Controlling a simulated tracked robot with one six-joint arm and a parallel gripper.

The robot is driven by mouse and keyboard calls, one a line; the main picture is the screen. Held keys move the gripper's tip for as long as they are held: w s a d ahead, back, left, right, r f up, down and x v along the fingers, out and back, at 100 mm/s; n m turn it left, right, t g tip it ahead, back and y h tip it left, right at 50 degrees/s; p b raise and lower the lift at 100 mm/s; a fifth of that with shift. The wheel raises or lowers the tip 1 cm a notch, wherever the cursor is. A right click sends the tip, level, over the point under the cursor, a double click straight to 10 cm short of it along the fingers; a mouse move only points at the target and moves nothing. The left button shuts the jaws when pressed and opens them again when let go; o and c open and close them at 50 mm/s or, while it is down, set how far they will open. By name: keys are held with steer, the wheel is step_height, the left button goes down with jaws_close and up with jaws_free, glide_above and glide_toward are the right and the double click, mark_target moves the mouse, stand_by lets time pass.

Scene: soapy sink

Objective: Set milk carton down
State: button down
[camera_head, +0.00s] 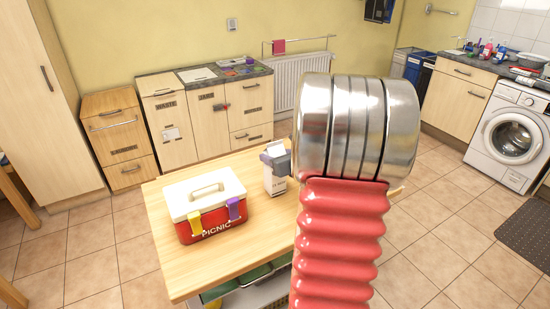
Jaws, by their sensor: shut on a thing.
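The milk carton (276,185) is a small white carton with dark print, upright at the back middle of the wooden worktop (240,244). My gripper (274,157) is grey and shut on the carton's upper part. Most of the gripper's right side is hidden behind my own red and silver arm, which fills the middle right of the view. The carton's base appears at the worktop surface, but I cannot tell whether it touches.
A red and white picnic box (207,216) stands on the worktop left of the carton. Bare wood shows between them and in front. A shelf with green items (249,278) is below. Cabinets (205,115) and a radiator (299,77) stand behind, across tiled floor.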

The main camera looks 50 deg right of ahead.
steer(key=shift+f, duration=0.2)
steer(key=c, duration=0.9)
jaws_free()
steer(key=shift+f, duration=0.2)
steer(key=shift+r, duration=0.15)
steer(key=v, duration=1.2)
